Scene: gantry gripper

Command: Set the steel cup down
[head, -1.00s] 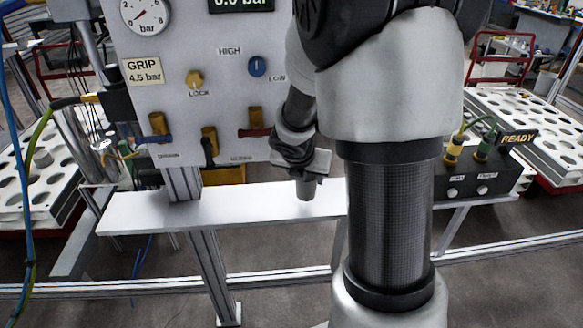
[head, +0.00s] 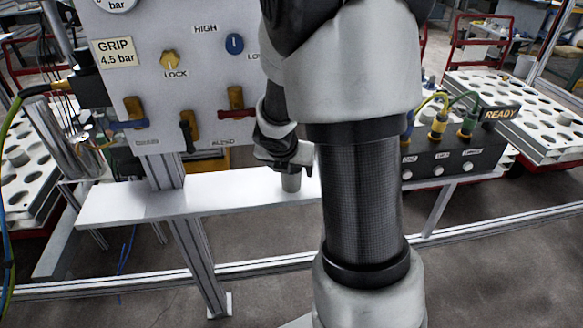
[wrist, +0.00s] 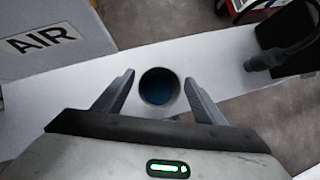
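The steel cup (head: 291,183) is a small grey cylinder, upright at the white shelf (head: 120,205), just below my gripper. In the wrist view the cup (wrist: 142,98) shows from above as a round rim with a dark blue inside. My gripper (wrist: 159,78) has its two fingers spread on either side of the cup, with a narrow gap visible on each side. In the head view the gripper (head: 287,165) is partly hidden by my own arm, and its fingers are hard to make out.
A valve panel (head: 200,75) stands behind the shelf, left of my arm. A black connector box (head: 455,160) with a READY sign is at the right. Trays with round holes (head: 520,100) stand on carts at both sides. The shelf left of the cup is clear.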

